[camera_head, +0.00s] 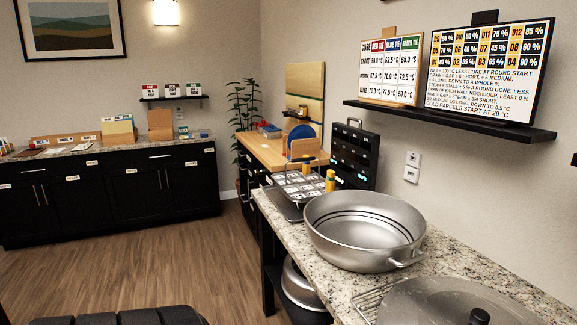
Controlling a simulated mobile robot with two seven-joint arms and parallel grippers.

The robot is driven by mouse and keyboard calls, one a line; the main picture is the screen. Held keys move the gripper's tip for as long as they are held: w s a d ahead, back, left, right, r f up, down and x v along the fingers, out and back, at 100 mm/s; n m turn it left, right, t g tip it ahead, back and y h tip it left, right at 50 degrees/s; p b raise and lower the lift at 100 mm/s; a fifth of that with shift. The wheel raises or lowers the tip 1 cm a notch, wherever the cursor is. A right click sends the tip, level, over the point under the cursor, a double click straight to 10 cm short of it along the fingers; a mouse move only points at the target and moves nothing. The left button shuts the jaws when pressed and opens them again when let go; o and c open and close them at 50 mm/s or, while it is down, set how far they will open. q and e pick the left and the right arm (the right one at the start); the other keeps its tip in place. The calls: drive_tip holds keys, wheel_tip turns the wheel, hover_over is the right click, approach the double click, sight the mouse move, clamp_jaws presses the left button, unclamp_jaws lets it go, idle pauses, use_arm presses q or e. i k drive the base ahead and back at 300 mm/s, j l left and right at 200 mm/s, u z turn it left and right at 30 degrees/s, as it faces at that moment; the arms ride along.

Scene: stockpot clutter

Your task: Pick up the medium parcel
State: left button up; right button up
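I cannot pick out a medium parcel for certain in the head view. A large round stockpot (364,231) with grey metal walls stands open on the granite counter, and no parcel shows inside it. A dark metal tray (297,185) behind the pot holds several small white labelled pieces, too small to read. Small items lie on the far left counter, also too small to identify. Neither of my grippers is in view.
The granite counter (283,219) also holds a metal lid (437,305) in front, over a wire rack. A black panel (353,154) with small displays stands behind the pot. Written boards (487,70) stand on the wall shelf. The wooden floor (130,262) to the left is clear.

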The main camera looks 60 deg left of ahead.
sight(305, 165)
drive_tip(key=j+u, duration=0.25)
drive_tip(key=u, duration=0.15)
drive_tip(key=j+u, duration=0.55)
drive_tip(key=u, duration=0.3)
drive_tip(key=i+l, duration=0.05)
